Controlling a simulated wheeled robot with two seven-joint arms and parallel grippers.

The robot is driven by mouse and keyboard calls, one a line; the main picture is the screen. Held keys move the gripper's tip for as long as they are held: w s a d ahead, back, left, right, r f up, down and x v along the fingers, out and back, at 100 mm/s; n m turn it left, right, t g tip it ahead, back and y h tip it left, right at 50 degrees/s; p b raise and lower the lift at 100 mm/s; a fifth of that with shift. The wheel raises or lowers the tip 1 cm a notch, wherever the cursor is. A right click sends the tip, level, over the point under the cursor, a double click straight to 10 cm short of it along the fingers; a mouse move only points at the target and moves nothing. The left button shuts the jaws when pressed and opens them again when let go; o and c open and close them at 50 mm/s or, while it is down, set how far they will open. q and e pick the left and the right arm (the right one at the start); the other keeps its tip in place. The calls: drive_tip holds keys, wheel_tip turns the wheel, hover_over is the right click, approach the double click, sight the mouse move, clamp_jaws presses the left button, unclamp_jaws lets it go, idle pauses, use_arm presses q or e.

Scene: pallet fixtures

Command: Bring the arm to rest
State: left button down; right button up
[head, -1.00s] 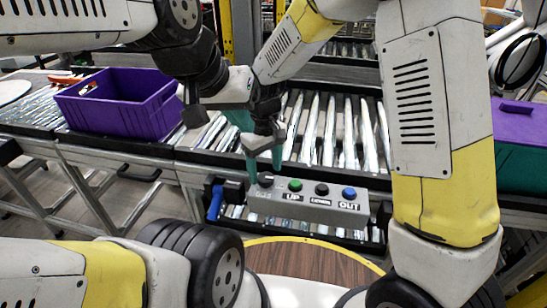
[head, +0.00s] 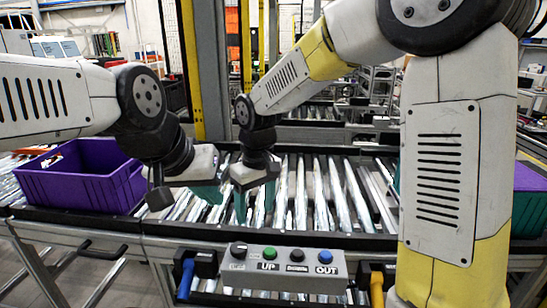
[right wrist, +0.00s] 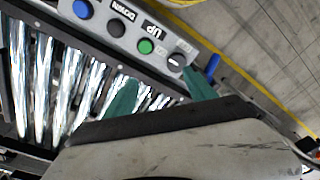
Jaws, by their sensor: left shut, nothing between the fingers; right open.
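My right arm reaches in from the upper right of the head view. Its gripper (head: 254,206) is open and empty, with teal fingers pointing down above the rollers, behind the grey control box (head: 283,270). The right wrist view shows the same two fingers (right wrist: 160,90) spread apart, near the box's end with the black knob (right wrist: 176,60). My left arm comes in from the left. Its gripper (head: 208,192) is shut and empty over the rollers, just left of the right gripper; its fingertips are partly hard to make out.
The roller conveyor (head: 330,195) runs across behind the control box. A purple crate (head: 75,185) stands on it at the left, and a purple and teal crate (head: 527,205) at the right. Blue (head: 186,278) and yellow (head: 377,290) handles flank the box.

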drive_tip(key=s+d+r+m+t, duration=0.2)
drive_tip(key=s+d+r+m, duration=0.2)
drive_tip(key=d, duration=0.7)
drive_tip(key=s+d+r+m+t+y, duration=0.1)
drive_tip(key=s+d+r+m+t, duration=0.2)
drive_tip(key=s+d+r, duration=0.4)
drive_tip(key=d+m, duration=0.1)
drive_tip(key=d, duration=0.3)
drive_tip(key=shift+s+t, duration=0.25)
drive_tip(key=shift+t, duration=0.05)
